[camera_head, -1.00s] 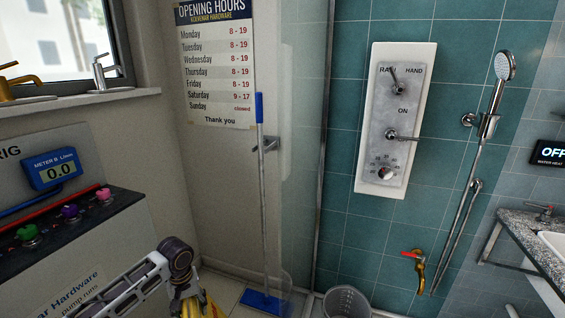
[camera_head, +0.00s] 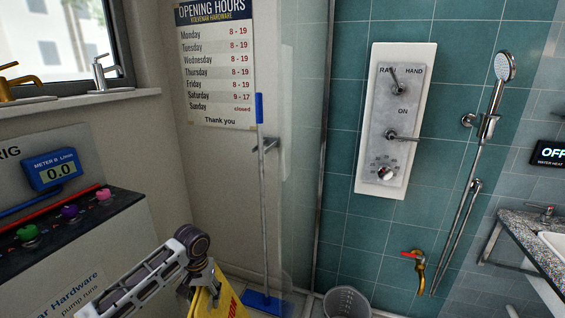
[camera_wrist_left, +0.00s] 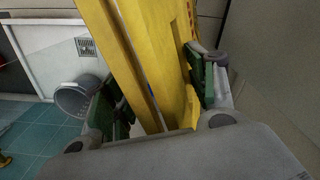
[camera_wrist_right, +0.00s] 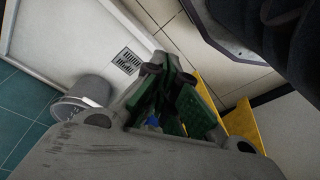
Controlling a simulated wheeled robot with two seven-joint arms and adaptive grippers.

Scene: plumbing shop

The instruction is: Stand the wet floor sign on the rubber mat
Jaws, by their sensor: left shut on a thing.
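The yellow wet floor sign (camera_head: 228,305) shows at the bottom of the head view, with only its upper part in frame. My left gripper (camera_head: 203,285) is shut on it. In the left wrist view the sign (camera_wrist_left: 143,50) runs between the green finger pads of the left gripper (camera_wrist_left: 155,85), its panels close together. In the right wrist view, parts of the sign (camera_wrist_right: 243,125) show beyond my right gripper (camera_wrist_right: 165,72), whose fingertips meet with no thing seen held between them. I cannot make out the rubber mat in any view.
A blue mop (camera_head: 262,200) leans in the corner. The pump rig (camera_head: 75,225) is at left, a sink counter (camera_head: 530,235) at right.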

